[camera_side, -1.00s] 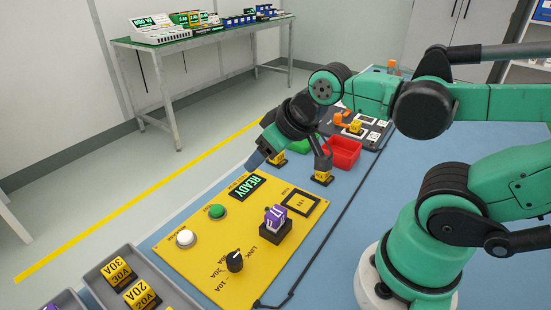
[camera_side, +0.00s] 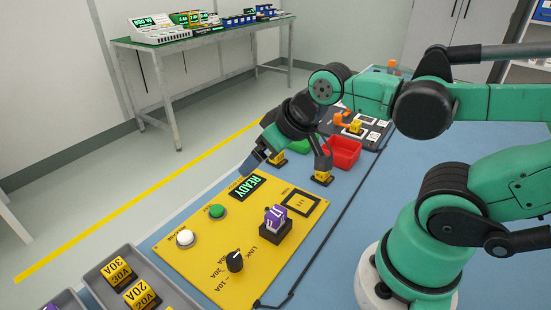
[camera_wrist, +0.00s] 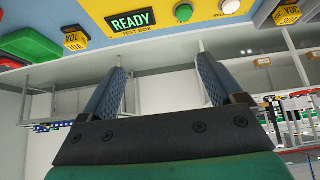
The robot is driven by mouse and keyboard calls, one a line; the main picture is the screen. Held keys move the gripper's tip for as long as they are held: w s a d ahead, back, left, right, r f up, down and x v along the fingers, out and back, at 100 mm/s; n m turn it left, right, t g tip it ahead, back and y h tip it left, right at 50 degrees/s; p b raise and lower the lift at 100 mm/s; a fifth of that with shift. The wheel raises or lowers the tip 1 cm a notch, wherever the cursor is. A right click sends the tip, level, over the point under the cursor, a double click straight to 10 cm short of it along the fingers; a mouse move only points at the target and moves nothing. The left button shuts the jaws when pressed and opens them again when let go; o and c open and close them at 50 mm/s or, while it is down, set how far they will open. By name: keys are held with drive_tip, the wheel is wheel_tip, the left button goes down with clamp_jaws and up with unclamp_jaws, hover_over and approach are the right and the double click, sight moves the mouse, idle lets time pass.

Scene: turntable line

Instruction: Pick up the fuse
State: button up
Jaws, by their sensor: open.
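Several fuses show, and I cannot tell which one the task means. A purple fuse (camera_side: 275,216) stands upright in a black socket on the yellow test box (camera_side: 215,268). A yellow-and-black fuse (camera_side: 322,178) and another one (camera_side: 278,159) stand beyond the box, close to my gripper in the side view. Yellow fuses marked 30A (camera_side: 119,271) and 20A (camera_side: 141,295) lie in a grey bin. My gripper (camera_side: 288,166) is open above the far end of the box. In the wrist view nothing is between its fingers (camera_wrist: 161,74); a fuse marked 10A (camera_wrist: 74,40) lies beyond them.
The box carries a READY display (camera_side: 246,187), a green button (camera_side: 217,211), a white button (camera_side: 185,237) and a black knob (camera_side: 235,261). A red bin (camera_side: 342,152) is behind my gripper. A black cable runs along the box.

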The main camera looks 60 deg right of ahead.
drive_tip(key=d+f+g+h, duration=0.1)
drive_tip(key=d+f+g, duration=0.25)
drive_tip(key=d, duration=0.65)
drive_tip(key=g, duration=0.3)
hover_over(323, 174)
drive_tip(key=w+d, duration=0.1)
drive_tip(key=f, duration=0.3)
drive_tip(key=shift+w+d+f+m+y, duration=0.1)
drive_tip(key=shift+d+f+m+y, duration=0.1)
drive_tip(key=shift+f+m+y, duration=0.2)
drive_tip(key=shift+d+f+g, duration=0.2)
drive_tip(key=shift+f+g, duration=0.05)
drive_tip(key=shift+f, duration=2.7)
clamp_jaws()
drive_tip(key=shift+r, duration=0.2)
